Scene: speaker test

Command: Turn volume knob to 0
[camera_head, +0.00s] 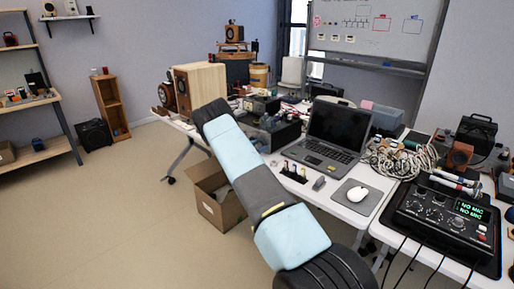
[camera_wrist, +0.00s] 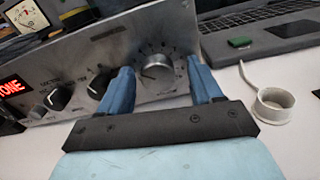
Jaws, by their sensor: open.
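In the wrist view, a silver front panel (camera_wrist: 65,62) with a row of knobs fills the upper left. A round silver knob (camera_wrist: 155,70) with scale marks around it sits near the panel's right end; its label is too blurred to read surely. My gripper (camera_wrist: 160,66) is open, with its blue fingers on either side of this silver knob. The picture does not show whether they touch it. Black knobs (camera_wrist: 99,83) and a red lit display (camera_wrist: 13,87) are farther left. In the head view my gripper cannot be made out.
A laptop (camera_head: 335,130), a mouse (camera_head: 357,194) and a black mixer (camera_head: 438,222) stand on the white tables. In the wrist view, a white ring-shaped item (camera_wrist: 274,103) lies right of my gripper. A cardboard box (camera_head: 213,200) is on the floor.

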